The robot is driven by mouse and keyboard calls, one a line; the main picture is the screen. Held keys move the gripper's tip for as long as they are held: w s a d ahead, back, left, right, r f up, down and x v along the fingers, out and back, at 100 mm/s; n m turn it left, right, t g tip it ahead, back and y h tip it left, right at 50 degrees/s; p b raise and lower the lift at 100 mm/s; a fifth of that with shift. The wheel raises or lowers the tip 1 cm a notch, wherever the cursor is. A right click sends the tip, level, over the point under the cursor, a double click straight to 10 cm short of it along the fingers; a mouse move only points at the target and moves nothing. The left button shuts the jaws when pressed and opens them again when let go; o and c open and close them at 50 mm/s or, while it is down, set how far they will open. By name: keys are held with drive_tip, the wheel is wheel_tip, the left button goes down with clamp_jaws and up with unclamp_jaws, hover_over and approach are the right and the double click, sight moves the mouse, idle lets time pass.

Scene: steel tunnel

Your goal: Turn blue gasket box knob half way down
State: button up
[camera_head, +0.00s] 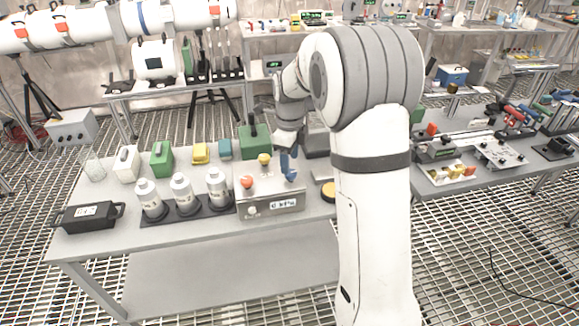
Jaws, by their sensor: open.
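The gasket box is a grey metal box (258,208) with a white label on its front, standing on the table. The blue knob (291,176) is at the right of its top. An orange-red knob (247,182) is at the left of the top and a yellow knob (264,158) is towards the back. My gripper (287,151) is open and points down right at the blue knob, just behind and above it in the picture. The view is too small to tell whether the fingers touch the knob or stand around it.
Silver canisters (182,195) in a dark rack stand left of the box. Green, yellow and teal containers (162,160) line the back. A black handled case (88,216) lies at the left end. A yellow-and-black round item (328,191) is close on the right. The table's front strip (190,242) is clear.

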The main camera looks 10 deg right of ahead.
drive_tip(key=shift+r, duration=2)
idle(2.4)
drive_tip(key=s+r+n+t, duration=0.2)
drive_tip(key=s+n, duration=2.2)
drive_tip(key=s, duration=0.4)
drive_tip(key=shift+s+r+n+t, duration=0.25)
drive_tip(key=shift+n+t, duration=0.05)
drive_tip(key=shift+n, duration=0.1)
